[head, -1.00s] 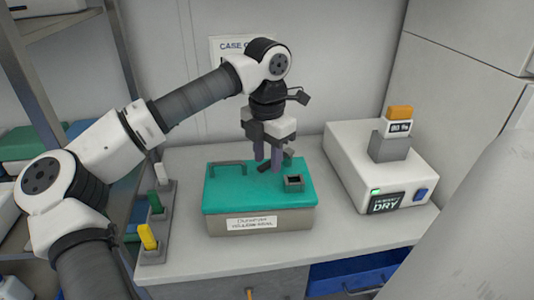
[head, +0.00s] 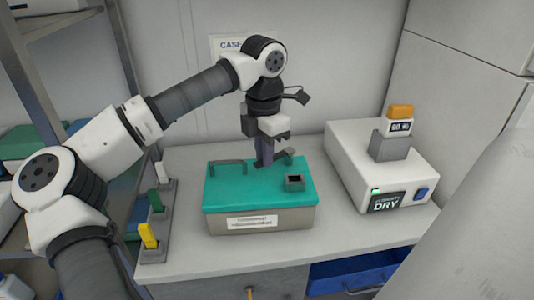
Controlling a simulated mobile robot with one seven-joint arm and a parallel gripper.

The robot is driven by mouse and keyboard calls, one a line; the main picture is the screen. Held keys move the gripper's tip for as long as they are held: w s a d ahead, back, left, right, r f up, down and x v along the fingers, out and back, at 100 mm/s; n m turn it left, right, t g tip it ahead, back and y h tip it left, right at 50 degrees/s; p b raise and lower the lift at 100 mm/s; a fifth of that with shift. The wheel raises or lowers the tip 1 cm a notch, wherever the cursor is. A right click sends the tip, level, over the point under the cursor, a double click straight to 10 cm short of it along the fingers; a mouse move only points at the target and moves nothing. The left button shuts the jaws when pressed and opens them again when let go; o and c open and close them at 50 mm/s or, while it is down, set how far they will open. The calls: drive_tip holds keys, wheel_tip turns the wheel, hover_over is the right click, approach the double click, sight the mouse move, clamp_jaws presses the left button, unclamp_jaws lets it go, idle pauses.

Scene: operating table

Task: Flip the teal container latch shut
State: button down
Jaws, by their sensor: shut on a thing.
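The teal-lidded container (head: 232,192) stands on the counter with a grey lower body and a white label on its front. Its dark grey latch lever (head: 281,156) is tilted up above the rear middle of the lid and shows just right of my fingers. A small grey block with a dark opening (head: 294,183) sits on the lid at front right, apart from the lever. My gripper (head: 263,163) points down over the lid, shut on the latch lever; the fingers hide part of it, so the exact contact is hard to see.
A white device reading DRY (head: 345,160) stands at right. A rack with coloured tabs (head: 155,228) stands at left. The counter in front of the container (head: 255,254) is clear.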

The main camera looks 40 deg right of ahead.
drive_tip(key=shift+w+d+m, duration=0.1)
drive_tip(key=shift+w+m, duration=0.5)
drive_tip(key=shift+m, duration=0.4)
drive_tip(key=c, duration=1.4)
unclamp_jaws()
drive_tip(key=shift+r, duration=0.1)
wheel_tip(320, 180, up, 14)
drive_tip(key=b, duration=0.1)
drive_tip(key=shift+f, duration=0.2)
